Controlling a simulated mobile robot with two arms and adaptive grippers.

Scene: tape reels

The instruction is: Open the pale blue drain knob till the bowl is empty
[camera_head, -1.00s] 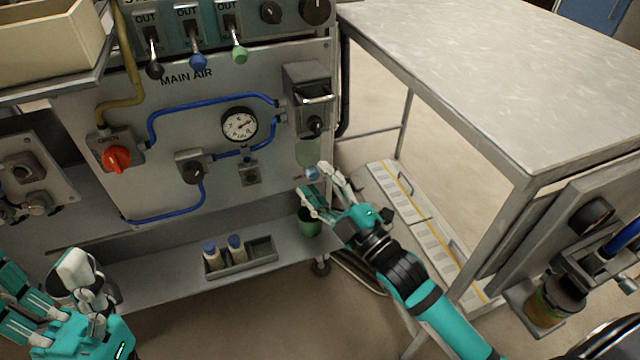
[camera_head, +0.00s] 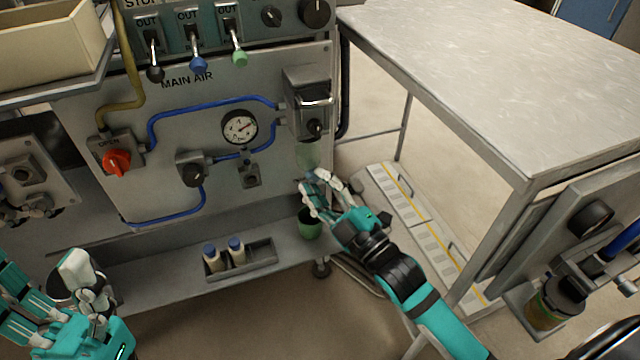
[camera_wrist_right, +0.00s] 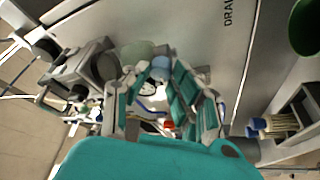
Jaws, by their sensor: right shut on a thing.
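The pale blue drain knob (camera_head: 311,174) is under the clear greenish bowl (camera_head: 307,154) of the filter unit, at the panel's right edge. My right gripper (camera_head: 316,184) is shut on the knob, and its fingers hide most of it. In the right wrist view the pale blue knob (camera_wrist_right: 160,66) shows between the fingers, beside the greenish bowl (camera_wrist_right: 137,52). I cannot tell the level of liquid in the bowl. A green cup (camera_head: 309,225) stands below. My left gripper (camera_head: 60,280) is at the lower left, open and away from the panel.
A pressure gauge (camera_head: 239,127) and blue hoses are left of the filter. An orange knob (camera_head: 116,162) is farther left. A metal table (camera_head: 500,70) stands to the right.

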